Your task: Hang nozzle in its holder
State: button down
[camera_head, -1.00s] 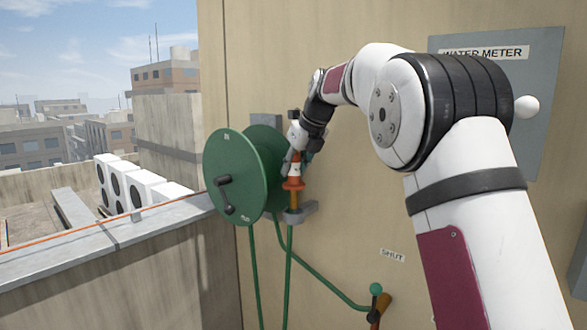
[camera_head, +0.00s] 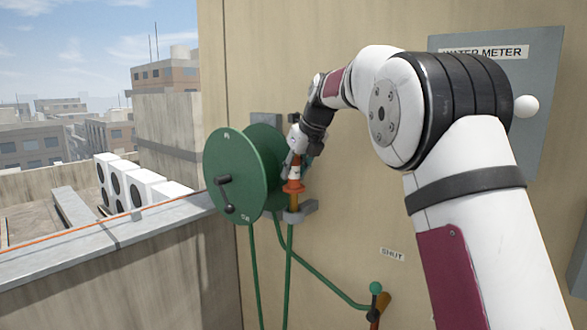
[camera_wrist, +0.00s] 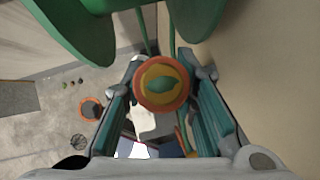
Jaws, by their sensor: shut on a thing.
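The nozzle (camera_head: 293,187), with an orange collar and a brass lower part, stands about upright beside the green reel. My gripper (camera_head: 293,168) is shut on its upper part. In the wrist view the nozzle's round orange and yellow end (camera_wrist: 162,84) with a green centre sits between my two fingers (camera_wrist: 163,100). The grey holder (camera_head: 307,208) is a bracket on the wall. The nozzle's lower end is at the holder's front part, with the green hose hanging below. I cannot tell whether it is fully seated.
The green hose reel (camera_head: 236,180) with a black crank stands close to the left of my gripper. A valve handle (camera_head: 378,305) and a SHUT label (camera_head: 392,254) are lower right. A grey WATER METER box (camera_head: 500,85) is on the wall. A parapet (camera_head: 110,240) runs left.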

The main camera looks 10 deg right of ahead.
aim_at(294, 188)
jog(key=shift+f, duration=2.7)
dwell(0.5)
jog(key=c, duration=1.2)
grip_release()
